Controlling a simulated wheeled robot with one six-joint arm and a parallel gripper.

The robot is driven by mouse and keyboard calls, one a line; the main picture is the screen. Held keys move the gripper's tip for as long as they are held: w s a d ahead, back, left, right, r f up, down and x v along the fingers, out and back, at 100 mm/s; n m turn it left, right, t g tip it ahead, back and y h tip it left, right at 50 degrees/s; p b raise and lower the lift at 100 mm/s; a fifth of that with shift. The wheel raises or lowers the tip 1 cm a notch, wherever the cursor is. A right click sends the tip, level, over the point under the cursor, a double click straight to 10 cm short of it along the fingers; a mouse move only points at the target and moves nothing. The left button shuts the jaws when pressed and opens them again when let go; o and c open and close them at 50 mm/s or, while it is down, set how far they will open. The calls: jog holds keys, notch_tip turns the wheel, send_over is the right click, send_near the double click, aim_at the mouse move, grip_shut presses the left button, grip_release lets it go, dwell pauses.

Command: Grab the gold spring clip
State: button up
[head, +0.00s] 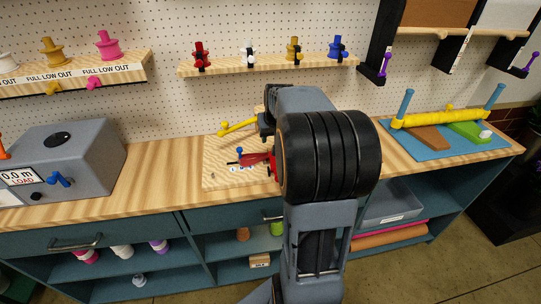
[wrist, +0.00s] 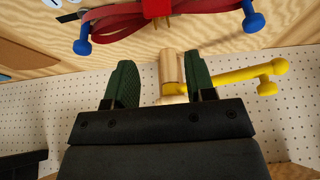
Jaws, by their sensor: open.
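A gold piece (head: 293,50), which looks like the gold spring clip, sits on the wooden wall shelf between a white piece and a blue piece. It is small in the head view, so its exact shape is hard to tell. It does not show in the wrist view. My gripper (wrist: 160,82) is open, with its two green-padded fingers apart. A wooden post (wrist: 172,72) with a yellow lever (wrist: 235,77) shows between and beyond the fingers; I cannot tell whether they touch. In the head view my arm hides most of the gripper, low over the bench and below the shelf.
Red (head: 201,56), white (head: 248,54) and blue (head: 337,47) pieces share the shelf (head: 225,70). A red ribbon bundle (wrist: 120,28) with blue-knobbed pegs lies on the bench board. A grey box (head: 75,155) stands left; a blue mat (head: 480,143) with yellow roller lies right.

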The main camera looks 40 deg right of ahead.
aim_at(270, 149)
jog(key=shift+a+p+x, duration=0.15)
jog(key=shift+p+x, duration=0.1)
jog(key=shift+x, duration=1.85)
jog(key=shift+a+p+x, duration=0.1)
jog(key=shift+p+x, duration=0.1)
jog(key=shift+x, duration=1.95)
jog(key=shift+c, duration=0.5)
grip_shut()
